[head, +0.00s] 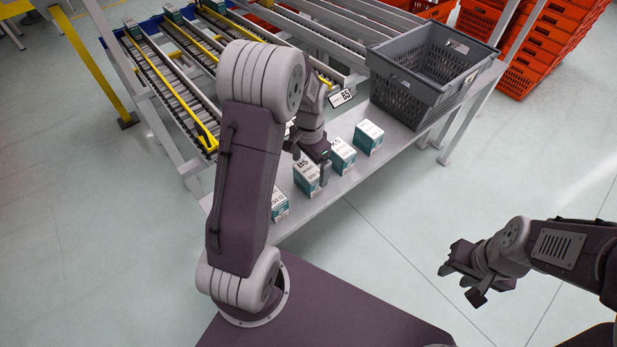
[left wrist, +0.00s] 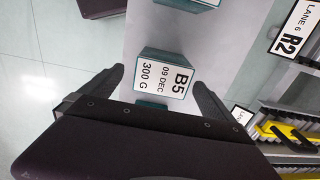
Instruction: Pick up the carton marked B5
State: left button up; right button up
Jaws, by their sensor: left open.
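The carton marked B5 (head: 305,177) is white and teal and stands on the grey shelf among a row of similar cartons. In the left wrist view its label (left wrist: 166,77) reads B5, 09 DEC, 300 G. My left gripper (head: 312,168) is open over this carton and partly hides it. In the left wrist view the two dark fingers of the left gripper (left wrist: 160,88) are spread to either side of the carton, with gaps visible. My right gripper (head: 459,285) is open and empty over the floor at the lower right.
Neighbouring cartons stand close by: one (head: 279,205) nearer me, others (head: 342,156) (head: 368,138) further right. A grey crate (head: 412,96) sits at the shelf's right end. Roller lanes (head: 170,85) lie behind. Orange totes (head: 545,45) are stacked at the back right.

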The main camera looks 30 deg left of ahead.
pick_arm(q)
jog(key=shift+a+f, duration=0.2)
jog(key=shift+f, duration=0.3)
notch_tip(320, 180, down, 4)
jog(key=shift+s+d+f, duration=0.1)
jog(key=shift+f, duration=0.35)
jog(key=shift+r, duration=0.1)
jog(key=c, duration=1.6)
jog(key=shift+c, duration=0.2)
jog(key=shift+r, duration=0.1)
jog(key=r, duration=0.4)
jog(key=shift+w+d+r, duration=0.1)
jog(key=shift+w+r, duration=0.05)
jog(key=shift+w, duration=0.2)
jog(key=w+d+r, duration=0.4)
jog(key=w+d, duration=0.1)
jog(key=w+d+r, duration=0.2)
jog(key=w, duration=0.1)
jog(key=shift+w+d+r+p, duration=0.15)
jog(key=shift+d+r+p, duration=0.1)
jog(key=shift+p, duration=0.15)
